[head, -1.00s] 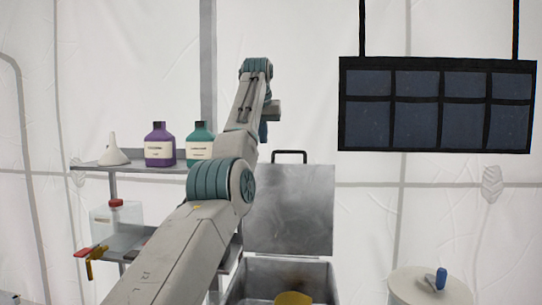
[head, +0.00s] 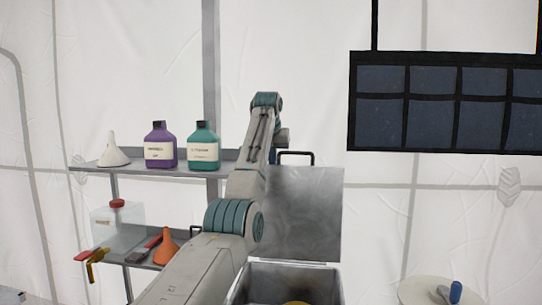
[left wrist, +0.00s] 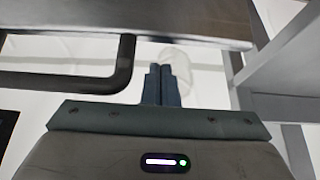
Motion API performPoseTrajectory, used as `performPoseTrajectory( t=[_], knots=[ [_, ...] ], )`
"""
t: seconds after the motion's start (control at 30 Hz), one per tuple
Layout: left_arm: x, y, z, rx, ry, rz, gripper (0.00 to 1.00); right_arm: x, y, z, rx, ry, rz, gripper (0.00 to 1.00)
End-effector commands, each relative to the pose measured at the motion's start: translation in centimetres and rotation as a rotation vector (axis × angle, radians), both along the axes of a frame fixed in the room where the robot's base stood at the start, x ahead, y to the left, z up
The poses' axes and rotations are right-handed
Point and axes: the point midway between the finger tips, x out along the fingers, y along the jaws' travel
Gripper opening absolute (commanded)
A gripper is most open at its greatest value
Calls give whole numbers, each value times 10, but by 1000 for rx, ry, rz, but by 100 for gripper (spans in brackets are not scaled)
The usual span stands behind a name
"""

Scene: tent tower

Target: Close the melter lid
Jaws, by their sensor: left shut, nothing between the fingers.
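The melter (head: 330,285) is a grey metal box at the bottom centre of the head view, cut off by the lower edge. Its lid (head: 305,215) stands open and upright behind it, with a black handle (head: 297,155) on its top edge. The handle also shows at the left of the left wrist view (left wrist: 124,68), below the lid's edge (left wrist: 130,25). My left gripper (left wrist: 161,72) is shut and empty, beside the handle and apart from it in that picture. In the head view, my arm mostly hides the gripper. My right gripper is out of view.
Left of my arm, a shelf (head: 120,172) carries a white funnel, a purple bottle (head: 160,147) and a teal bottle (head: 203,147). A dark panelled board (head: 435,100) hangs at right, above a pale drum (head: 420,290).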

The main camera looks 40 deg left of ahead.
Motion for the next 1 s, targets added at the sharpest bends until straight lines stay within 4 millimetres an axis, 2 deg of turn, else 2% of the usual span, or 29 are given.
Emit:
performPoseTrajectory(
  t=[0.2, 0.4, 0.87, 1.0],
  knots=[
    [-15, -10, 3, 1, 1, 0, 0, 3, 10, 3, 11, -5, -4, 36],
    [-24, -15, 4, -1, 2, -1, 0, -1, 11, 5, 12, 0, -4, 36],
    [-26, -17, 4, 0, 0, -1, 0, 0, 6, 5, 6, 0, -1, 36],
    [-26, -17, 2, 12, -18, -2, 0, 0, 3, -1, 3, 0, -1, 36]
  ],
)
